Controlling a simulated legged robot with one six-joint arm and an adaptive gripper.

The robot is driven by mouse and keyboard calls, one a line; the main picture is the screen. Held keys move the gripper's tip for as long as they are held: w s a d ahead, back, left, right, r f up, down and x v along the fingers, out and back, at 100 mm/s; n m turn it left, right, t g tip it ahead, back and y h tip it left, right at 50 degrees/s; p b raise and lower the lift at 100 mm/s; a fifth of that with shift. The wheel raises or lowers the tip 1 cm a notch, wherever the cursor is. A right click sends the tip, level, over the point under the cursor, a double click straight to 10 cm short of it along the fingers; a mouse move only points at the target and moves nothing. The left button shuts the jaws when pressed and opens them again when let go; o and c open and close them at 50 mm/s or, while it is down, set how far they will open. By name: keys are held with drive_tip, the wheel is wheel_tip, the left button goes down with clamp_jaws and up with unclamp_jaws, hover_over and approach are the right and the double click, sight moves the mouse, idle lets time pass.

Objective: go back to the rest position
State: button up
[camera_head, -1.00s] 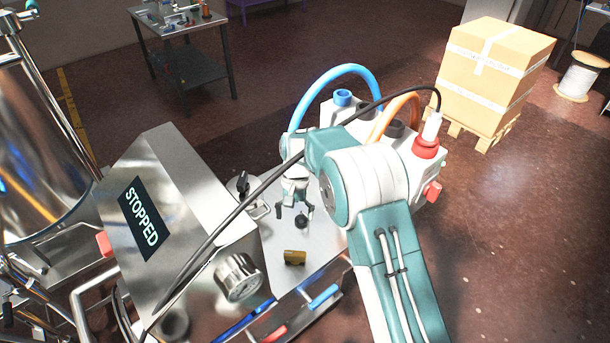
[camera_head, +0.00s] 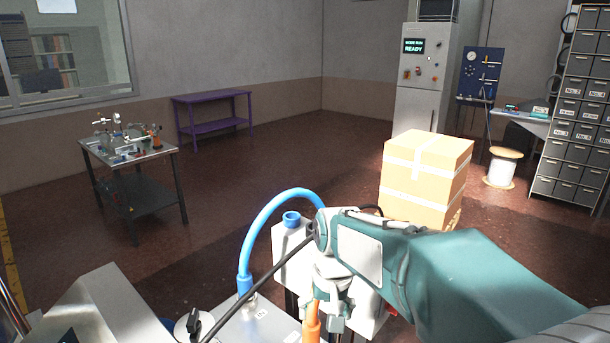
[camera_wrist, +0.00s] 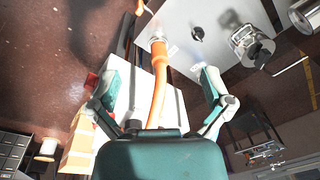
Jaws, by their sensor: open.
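My gripper (camera_wrist: 158,82) is open in the wrist view, its two teal-padded fingers spread wide with nothing held between them. An orange hose (camera_wrist: 159,85) runs through the gap as seen from the wrist, below the fingers or between them; I cannot tell which. In the head view my gripper (camera_head: 336,322) hangs down under my folded teal and white arm, beside the white box with the blue hose (camera_head: 262,222). Its fingertips are mostly hidden there by the frame edge and the hose.
A steel worktop (camera_head: 240,318) lies close below; a black knob (camera_wrist: 197,33) and a metal fitting (camera_wrist: 250,45) stand on it. Taped cartons (camera_head: 425,175) stand behind my arm. A metal table (camera_head: 130,152) and purple bench (camera_head: 212,97) are farther off. Open floor lies between.

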drive_tip(key=s+d+r+t, duration=0.2)
drive_tip(key=s+d, duration=0.4)
drive_tip(key=s, duration=0.3)
drive_tip(key=s+d+r+t+h, duration=0.1)
drive_tip(key=s+d+r+t, duration=0.1)
drive_tip(key=s+d, duration=0.3)
drive_tip(key=s+t, duration=0.1)
drive_tip(key=s, duration=0.3)
drive_tip(key=shift+d+m, duration=0.3)
drive_tip(key=shift+d, duration=0.1)
drive_tip(key=shift+w, duration=0.1)
